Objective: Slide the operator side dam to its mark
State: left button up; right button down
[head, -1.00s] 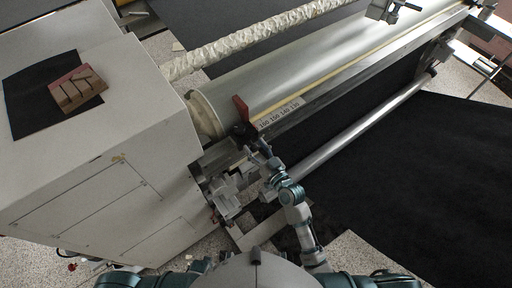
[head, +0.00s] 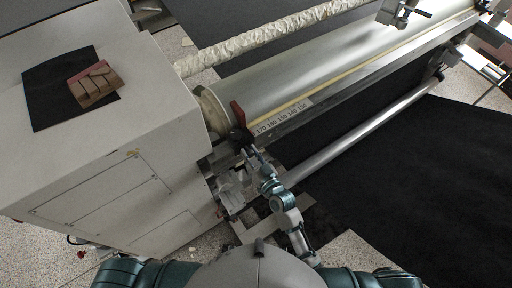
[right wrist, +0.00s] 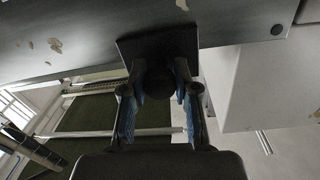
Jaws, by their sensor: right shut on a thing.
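A red side dam (head: 238,113) stands upright at the left end of the pale roller (head: 290,75), beside the white cabinet. A number strip (head: 283,118) lies just right of it, and 170 to 130 can be read. I cannot make out a separate mark. My right gripper (head: 246,150) is at the dam's dark lower part. In the right wrist view its blue-padded fingers (right wrist: 160,88) are shut around a black knob (right wrist: 182,72) under a dark plate (right wrist: 158,48). The dam's red part is hidden there. My left gripper is not in view.
The white cabinet (head: 75,140) stands close on the left, with a slotted wooden block (head: 95,83) on a black mat (head: 45,95). A wrapped roll (head: 270,38) lies behind the roller. A metal bar (head: 360,135) runs in front, above black sheet.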

jog(key=shift+s+a, duration=0.1)
jog(key=c, duration=0.8)
grip_release()
jog(key=shift+c, duration=0.2)
jog(key=shift+d, duration=0.2)
jog(key=v, duration=1.2)
jog(key=shift+a+f, duration=0.1)
